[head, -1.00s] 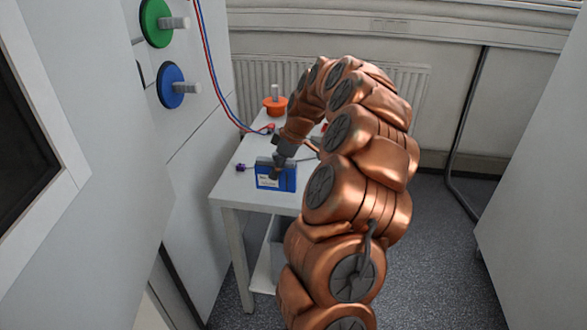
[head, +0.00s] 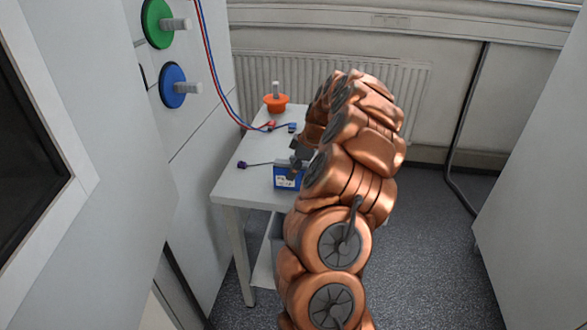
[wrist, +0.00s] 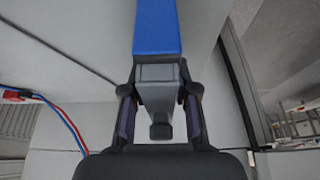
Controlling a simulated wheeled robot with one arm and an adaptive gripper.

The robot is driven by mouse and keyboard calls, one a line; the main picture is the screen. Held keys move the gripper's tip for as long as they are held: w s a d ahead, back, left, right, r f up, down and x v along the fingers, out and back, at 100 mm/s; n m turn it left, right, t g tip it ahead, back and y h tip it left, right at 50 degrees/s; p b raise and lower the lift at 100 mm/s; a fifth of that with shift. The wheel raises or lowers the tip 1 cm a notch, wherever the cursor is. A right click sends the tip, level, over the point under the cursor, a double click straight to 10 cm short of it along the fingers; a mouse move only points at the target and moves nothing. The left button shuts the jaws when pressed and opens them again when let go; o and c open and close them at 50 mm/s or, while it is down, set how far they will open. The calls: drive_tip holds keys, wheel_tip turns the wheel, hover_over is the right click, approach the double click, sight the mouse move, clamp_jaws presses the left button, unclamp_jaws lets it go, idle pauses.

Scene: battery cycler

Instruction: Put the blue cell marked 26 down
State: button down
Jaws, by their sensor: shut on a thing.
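The blue cell (head: 287,178) has a white label whose number is too small to read. It appears upright at the front right of the white table (head: 235,190). I cannot tell whether it touches the table top. My gripper (head: 299,157) is above it, partly hidden by my copper arm. In the wrist view my gripper (wrist: 160,95) is shut on the grey top piece of the blue cell (wrist: 156,28), one finger on each side. The cell's far end runs out of the top of that view.
An orange knob-like base (head: 276,103) stands at the table's back. A red-and-blue cable (head: 222,98) reaches the table. A dark purple connector (head: 242,164) lies left of the cell. A cabinet (head: 120,130) borders the left; the table's left front is clear.

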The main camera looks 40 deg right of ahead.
drive_tip(key=shift+f, duration=0.1)
drive_tip(key=c, duration=0.9)
unclamp_jaws()
drive_tip(key=b+v, duration=0.2)
drive_tip(key=v, duration=1)
drive_tip(key=shift+s+b, duration=0.1)
drive_tip(key=shift+b, duration=0.25)
drive_tip(key=shift+a, duration=0.15)
